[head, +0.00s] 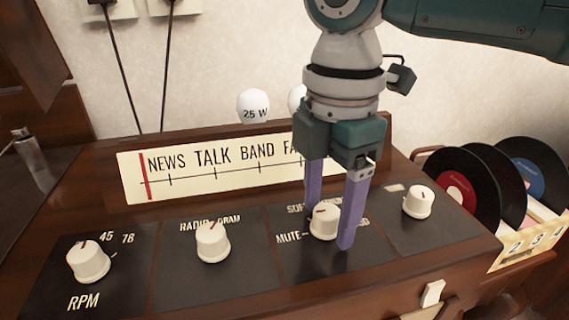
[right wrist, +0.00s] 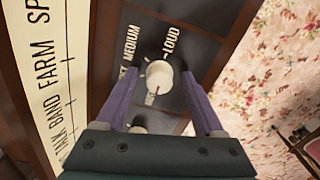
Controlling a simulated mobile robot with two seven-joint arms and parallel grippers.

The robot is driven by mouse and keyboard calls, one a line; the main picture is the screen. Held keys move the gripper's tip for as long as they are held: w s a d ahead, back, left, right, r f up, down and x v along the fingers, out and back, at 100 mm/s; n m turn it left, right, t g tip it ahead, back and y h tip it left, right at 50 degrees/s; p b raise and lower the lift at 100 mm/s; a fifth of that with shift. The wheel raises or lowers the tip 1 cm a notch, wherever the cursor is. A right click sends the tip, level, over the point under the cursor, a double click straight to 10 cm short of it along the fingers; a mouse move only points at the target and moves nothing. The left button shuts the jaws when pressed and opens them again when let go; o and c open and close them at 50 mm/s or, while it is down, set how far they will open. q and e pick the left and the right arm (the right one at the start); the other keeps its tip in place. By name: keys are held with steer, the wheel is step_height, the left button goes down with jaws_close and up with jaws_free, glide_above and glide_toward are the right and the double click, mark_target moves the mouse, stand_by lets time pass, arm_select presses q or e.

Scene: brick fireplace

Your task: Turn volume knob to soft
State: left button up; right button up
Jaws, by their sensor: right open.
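The volume knob (head: 324,222) is a small cream knob on a dark panel of the wooden radio, with the word MUTE at its left and a partly covered SOFT above it. A small reddish mark shows on its top; I cannot tell exactly where it points. In the right wrist view the knob (right wrist: 158,76) sits by the words MEDIUM and LOUD. My right gripper (head: 330,224) points down with its purple fingers open, one on either side of the knob. In the right wrist view gaps show between the fingers (right wrist: 160,80) and the knob. My left gripper is out of view.
Other cream knobs stand on the panel: the RPM knob (head: 88,262), the radio/gram knob (head: 212,242) and a right-hand knob (head: 418,202). The station dial (head: 215,168) rises behind. Black records (head: 463,180) stand at the right.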

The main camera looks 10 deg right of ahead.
steer(key=shift+c, duration=0.2)
jaws_close()
stand_by(0.3)
